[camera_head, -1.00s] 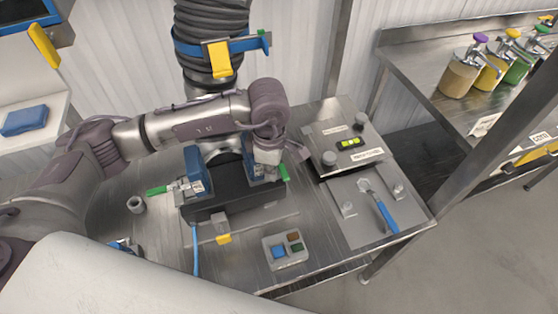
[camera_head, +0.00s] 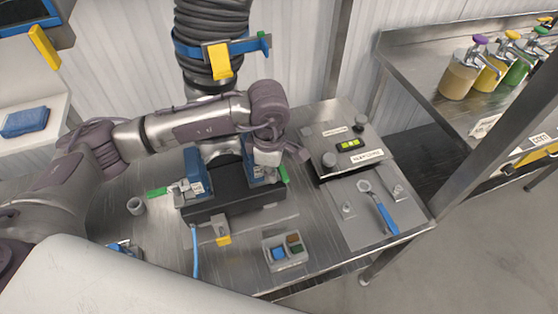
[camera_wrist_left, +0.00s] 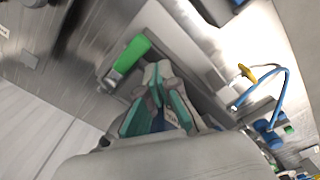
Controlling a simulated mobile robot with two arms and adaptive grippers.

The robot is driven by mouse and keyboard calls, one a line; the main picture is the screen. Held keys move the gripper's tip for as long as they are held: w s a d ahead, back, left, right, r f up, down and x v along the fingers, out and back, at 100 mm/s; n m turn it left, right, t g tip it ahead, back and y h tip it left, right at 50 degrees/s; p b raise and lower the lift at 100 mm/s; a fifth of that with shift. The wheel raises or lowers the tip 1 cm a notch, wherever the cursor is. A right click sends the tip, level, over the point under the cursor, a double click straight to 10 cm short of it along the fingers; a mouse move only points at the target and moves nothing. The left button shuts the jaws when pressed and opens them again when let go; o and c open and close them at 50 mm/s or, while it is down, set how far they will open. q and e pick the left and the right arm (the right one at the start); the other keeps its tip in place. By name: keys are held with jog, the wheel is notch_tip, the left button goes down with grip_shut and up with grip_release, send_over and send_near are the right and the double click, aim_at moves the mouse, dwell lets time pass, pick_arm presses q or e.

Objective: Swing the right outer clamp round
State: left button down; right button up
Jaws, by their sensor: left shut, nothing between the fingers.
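The right outer clamp, a blue and metal bracket (camera_head: 262,176) with a green-ended handle (camera_head: 284,174), stands at the right end of the black block (camera_head: 235,188). My left gripper (camera_head: 268,158) hangs over this clamp, its fingers mostly hidden behind my wrist. In the left wrist view the gripper (camera_wrist_left: 158,88) with teal pads is shut and empty. The clamp's green handle end (camera_wrist_left: 132,52) lies just beside its fingertips; I cannot tell whether they touch. The left clamp (camera_head: 197,172), with its green handle (camera_head: 157,191), stands at the block's left end. My right gripper is not in view.
A control box (camera_head: 345,148) and a plate with a blue-handled tool (camera_head: 385,217) lie to the right. A small tray of coloured pieces (camera_head: 285,252) and a yellow-ended part (camera_head: 222,239) lie in front. A metal ring (camera_head: 136,205) stands at left.

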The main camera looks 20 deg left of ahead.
aim_at(285, 175)
pick_arm(q)
jog(key=shift+w+d, duration=0.1)
jog(key=shift+d, duration=0.05)
jog(key=shift+w+d+f+b, duration=0.1)
jog(key=shift+w+d+b, duration=0.2)
jog(key=shift+d+b, duration=0.2)
jog(key=shift+w+d, duration=0.2)
jog(key=shift+d, duration=0.1)
jog(key=shift+w+d+b, duration=0.35)
jog(key=shift+d+b, duration=0.15)
jog(key=shift+b, duration=0.15)
jog(key=shift+w+d, duration=0.3)
jog(key=shift+d, duration=0.05)
